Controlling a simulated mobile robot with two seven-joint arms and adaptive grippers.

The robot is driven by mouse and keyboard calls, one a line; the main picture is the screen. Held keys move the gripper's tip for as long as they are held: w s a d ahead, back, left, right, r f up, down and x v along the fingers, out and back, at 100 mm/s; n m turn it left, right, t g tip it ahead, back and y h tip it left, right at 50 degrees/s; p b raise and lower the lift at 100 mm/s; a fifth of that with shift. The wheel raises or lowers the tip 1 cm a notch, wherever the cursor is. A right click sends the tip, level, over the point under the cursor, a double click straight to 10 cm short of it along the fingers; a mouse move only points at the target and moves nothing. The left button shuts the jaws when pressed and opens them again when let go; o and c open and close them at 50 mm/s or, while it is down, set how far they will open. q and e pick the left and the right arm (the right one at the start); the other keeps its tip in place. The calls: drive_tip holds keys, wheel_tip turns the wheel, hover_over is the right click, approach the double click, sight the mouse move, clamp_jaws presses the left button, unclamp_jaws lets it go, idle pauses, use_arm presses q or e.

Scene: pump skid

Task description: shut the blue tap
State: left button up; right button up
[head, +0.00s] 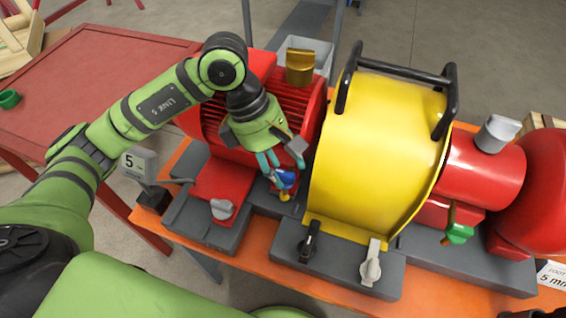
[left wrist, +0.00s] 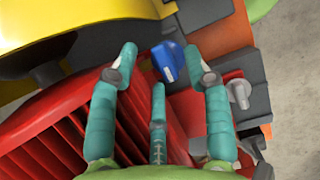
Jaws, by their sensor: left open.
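The blue tap (head: 285,178) sits low in the gap between the red ribbed motor (head: 222,122) and the yellow guard (head: 377,150). A small yellowish part shows below its handle. My left gripper (head: 281,160) comes down over it from above, open, with teal fingers close to the handle. In the left wrist view the blue tap handle (left wrist: 169,61) lies between the two outer fingertips, beyond the shorter middle finger. Gaps show on both sides; I cannot tell whether any finger touches it. My right gripper is not in view.
Close by are a grey tap (head: 222,209), a black tap (head: 309,240) and a white tap (head: 371,264). A green tap (head: 459,233) is further right. The guard's black handle bar (head: 400,72) rises high. A red table (head: 85,85) stands at left.

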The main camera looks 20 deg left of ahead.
use_arm(q)
drive_tip(key=v, duration=1.1)
drive_tip(key=shift+a+r, duration=0.1)
drive_tip(key=shift+a, duration=0.05)
